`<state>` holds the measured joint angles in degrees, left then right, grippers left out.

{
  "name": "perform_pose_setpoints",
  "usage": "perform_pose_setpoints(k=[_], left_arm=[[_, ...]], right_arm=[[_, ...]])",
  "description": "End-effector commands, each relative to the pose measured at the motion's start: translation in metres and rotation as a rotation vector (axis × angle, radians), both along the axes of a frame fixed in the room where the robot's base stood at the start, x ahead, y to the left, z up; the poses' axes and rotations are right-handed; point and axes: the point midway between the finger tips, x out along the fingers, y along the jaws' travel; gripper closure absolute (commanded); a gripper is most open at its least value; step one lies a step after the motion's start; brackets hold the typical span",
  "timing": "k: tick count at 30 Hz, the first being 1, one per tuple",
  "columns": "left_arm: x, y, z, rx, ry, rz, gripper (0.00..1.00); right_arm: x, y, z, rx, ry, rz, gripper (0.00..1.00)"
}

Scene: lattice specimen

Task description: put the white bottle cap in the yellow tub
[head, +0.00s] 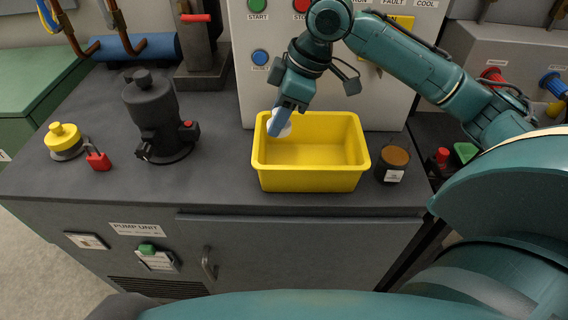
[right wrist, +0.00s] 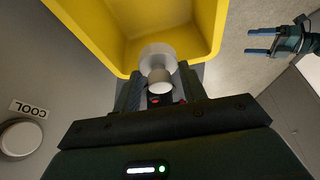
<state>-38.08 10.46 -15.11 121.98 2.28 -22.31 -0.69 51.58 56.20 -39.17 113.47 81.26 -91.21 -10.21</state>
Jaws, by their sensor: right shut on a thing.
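The yellow tub (head: 310,180) stands on the dark bench top in the head view, and its visible inside is empty. It fills the top of the right wrist view (right wrist: 211,48). My right gripper (head: 279,120) is shut on the white bottle cap (head: 286,128), at the tub's back left corner. The cap (right wrist: 157,54) shows between the fingers in the right wrist view, wide and pale with a narrower round part. It overlaps the tub's rim in that picture; its exact height I cannot tell. My left gripper (right wrist: 263,42) shows only in the right wrist view, open and empty, away from the tub.
A brown-topped jar (head: 393,164) stands close to the tub's right side. A dark pump (head: 157,118), a red padlock (head: 97,157) and a yellow button (head: 64,139) are to the left. A grey control panel (head: 240,60) rises behind. The bench between pump and tub is clear.

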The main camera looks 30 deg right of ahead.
Motion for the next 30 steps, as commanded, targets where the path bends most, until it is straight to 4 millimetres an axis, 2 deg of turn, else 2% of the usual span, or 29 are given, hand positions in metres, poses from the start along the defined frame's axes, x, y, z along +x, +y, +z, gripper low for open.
perform_pose_setpoints(k=[5, 13, 20, 26, 30], left_arm=[[-0.004, -0.001, -0.003, 0.0, 0.01, -0.004, 0.22], [-0.003, -0.002, -0.006, -0.01, 0.01, 0.0, 0.22], [-0.003, -0.002, -0.007, -0.013, 0.01, 0.001, 0.22], [-0.003, -0.002, -0.008, -0.018, 0.009, 0.002, 0.22], [-0.003, -0.002, -0.008, -0.02, 0.009, 0.003, 0.22]], right_arm=[[-0.006, -0.007, -0.004, -0.001, 0.002, 0.036, 0.78], [-0.007, -0.007, -0.051, -0.001, 0.004, 0.042, 0.78], [-0.007, -0.007, -0.07, 0.0, 0.002, 0.042, 0.78], [-0.007, -0.007, -0.098, 0.0, 0.003, 0.041, 0.78], [-0.006, -0.007, -0.101, 0.0, 0.0, 0.041, 0.78]])
